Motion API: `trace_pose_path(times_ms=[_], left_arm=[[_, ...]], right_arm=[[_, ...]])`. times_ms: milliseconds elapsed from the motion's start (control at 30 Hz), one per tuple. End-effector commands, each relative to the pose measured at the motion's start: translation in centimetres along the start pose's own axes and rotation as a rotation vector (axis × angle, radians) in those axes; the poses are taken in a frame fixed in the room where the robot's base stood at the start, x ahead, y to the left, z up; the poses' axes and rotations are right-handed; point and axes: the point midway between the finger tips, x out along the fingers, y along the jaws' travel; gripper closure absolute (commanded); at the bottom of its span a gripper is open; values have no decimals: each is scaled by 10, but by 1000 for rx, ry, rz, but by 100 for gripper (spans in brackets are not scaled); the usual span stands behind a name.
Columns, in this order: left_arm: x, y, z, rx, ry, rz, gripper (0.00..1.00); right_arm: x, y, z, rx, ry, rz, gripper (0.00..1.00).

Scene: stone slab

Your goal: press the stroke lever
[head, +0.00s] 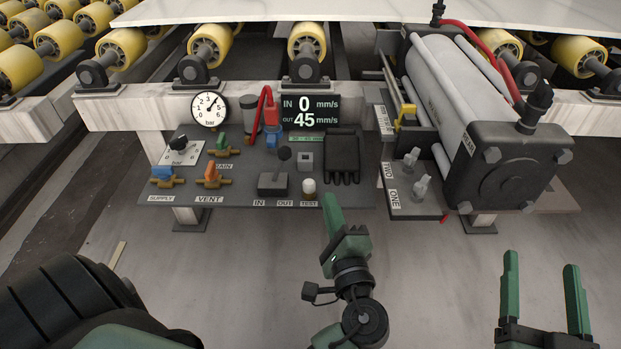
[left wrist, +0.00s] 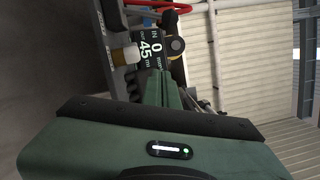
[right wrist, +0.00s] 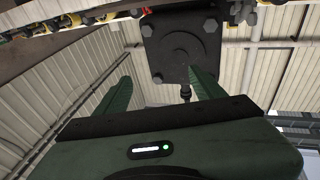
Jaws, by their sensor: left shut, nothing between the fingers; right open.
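The stroke lever (head: 273,184), a dark block with a black ball knob, stands on the grey control panel (head: 225,196) beside the labels IN and OUT. It appears upright. My left gripper (head: 328,198) is shut and empty, just right of the lever and of a white-topped button (head: 309,186). A gap shows between its tips and the lever. In the left wrist view, its closed fingers (left wrist: 165,82) point towards the speed display (left wrist: 151,50). My right gripper (head: 541,260) is open and empty, below the cylinder; its spread fingers also show in the right wrist view (right wrist: 160,78).
Coloured valves (head: 212,176), a pressure gauge (head: 210,109) and a black glove (head: 342,155) crowd the panel. A large cylinder (head: 450,95) stands right. Yellow rollers (head: 122,45) and a pale slab (head: 300,10) lie behind.

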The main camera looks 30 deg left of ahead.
Motion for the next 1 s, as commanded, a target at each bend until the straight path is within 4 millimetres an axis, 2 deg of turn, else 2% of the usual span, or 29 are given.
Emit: trace_pose_path(times_ms=[100,367,533,667,1000], left_arm=[[0,-4,5,-3,-18,-10,100],[0,-5,5,-3,-16,-10,100],[10,-4,4,-3,-17,-11,100],[32,-4,5,-3,-18,-12,100],[104,-5,6,-3,-17,-13,100]], right_arm=[[-2,0,-6,1,16,-1,31],[-1,0,-7,0,15,-1,31],[-1,-1,-11,1,44,-2,31],[-1,-3,-23,3,113,-6,31],[-12,-8,-68,13,361,-18,31]])
